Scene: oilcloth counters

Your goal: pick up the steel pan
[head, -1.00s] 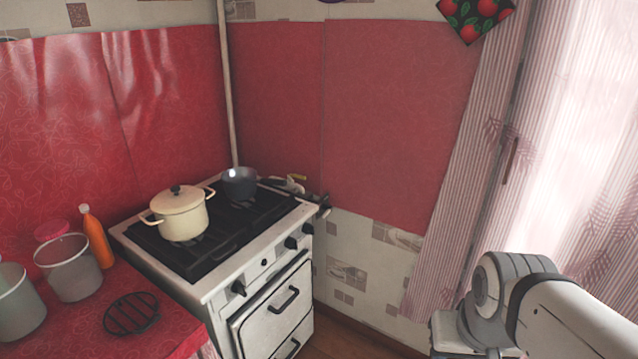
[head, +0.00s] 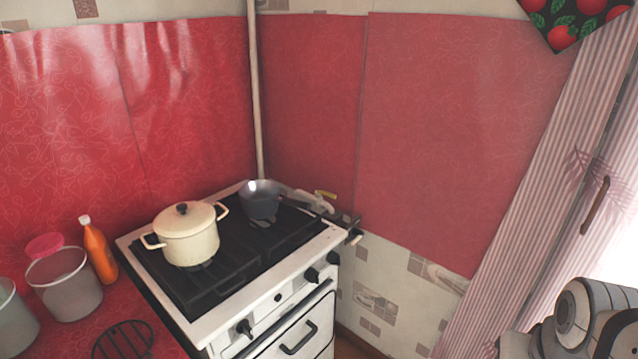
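The steel pan (head: 259,201) is a small dark grey pan with a shiny inside. It sits on the back right of the stove top (head: 222,318), near the wall corner. Its dark handle seems to point right, toward the stove's right edge. My gripper is not in view. Only grey and white links of my arm show at the lower right, well apart from the pan.
A cream lidded pot (head: 188,238) stands left of the pan on the stove. An orange bottle (head: 100,252), translucent buckets (head: 64,288) and a black trivet (head: 124,341) are on the red counter at left. A pipe (head: 255,95) rises behind the pan.

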